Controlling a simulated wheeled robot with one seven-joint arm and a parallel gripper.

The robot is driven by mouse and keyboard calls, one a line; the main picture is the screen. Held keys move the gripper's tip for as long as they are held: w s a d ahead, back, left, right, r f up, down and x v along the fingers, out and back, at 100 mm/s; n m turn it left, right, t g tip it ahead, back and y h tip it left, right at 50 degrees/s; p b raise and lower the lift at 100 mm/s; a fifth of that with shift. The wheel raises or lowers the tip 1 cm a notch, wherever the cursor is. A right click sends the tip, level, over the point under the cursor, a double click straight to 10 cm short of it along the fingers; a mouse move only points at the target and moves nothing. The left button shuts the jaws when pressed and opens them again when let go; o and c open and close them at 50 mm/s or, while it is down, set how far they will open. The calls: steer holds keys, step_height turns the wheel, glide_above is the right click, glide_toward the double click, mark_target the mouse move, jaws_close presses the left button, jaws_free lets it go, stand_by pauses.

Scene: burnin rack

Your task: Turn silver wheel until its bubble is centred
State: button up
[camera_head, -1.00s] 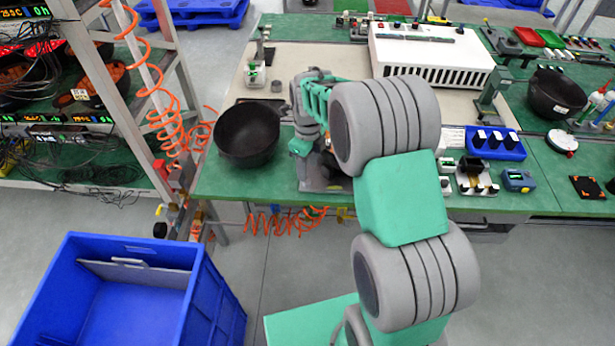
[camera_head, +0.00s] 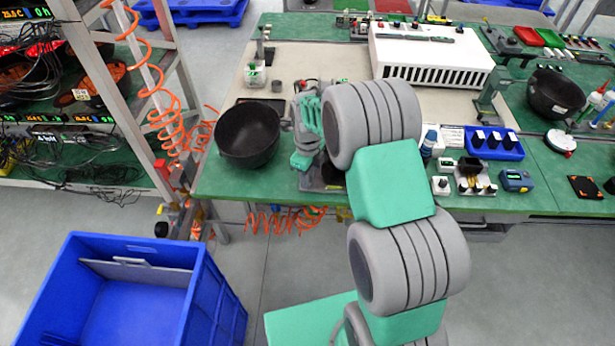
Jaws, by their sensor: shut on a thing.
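My gripper (camera_head: 306,158) is at a grey fixture (camera_head: 312,185) near the front edge of the green bench, left of my large arm links. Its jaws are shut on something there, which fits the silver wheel. The fingertips, the wheel and the bubble are too small or hidden behind my arm to make out, so I cannot tell where the bubble sits.
A black bowl (camera_head: 247,134) stands just left of the fixture. A white vented box (camera_head: 430,55) is at the back. A blue tray (camera_head: 495,147) and small devices lie right of my arm. A blue crate (camera_head: 215,300) is on the floor at front left.

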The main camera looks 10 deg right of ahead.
jaws_close()
steer(key=shift+n, duration=0.3)
steer(key=n+b, duration=0.2)
steer(key=n, duration=0.2)
steer(key=shift+f, duration=0.1)
steer(key=n+b, duration=0.2)
steer(key=n, duration=0.1)
steer(key=shift+n, duration=0.4)
steer(key=n+b, duration=0.1)
steer(key=n, duration=0.2)
steer(key=shift+n, duration=0.3)
steer(key=n+b, duration=0.1)
steer(key=n, duration=0.5)
steer(key=shift+w, duration=0.1)
steer(key=n+b, duration=0.1)
steer(key=n, duration=0.5)
steer(key=shift+n, duration=0.4)
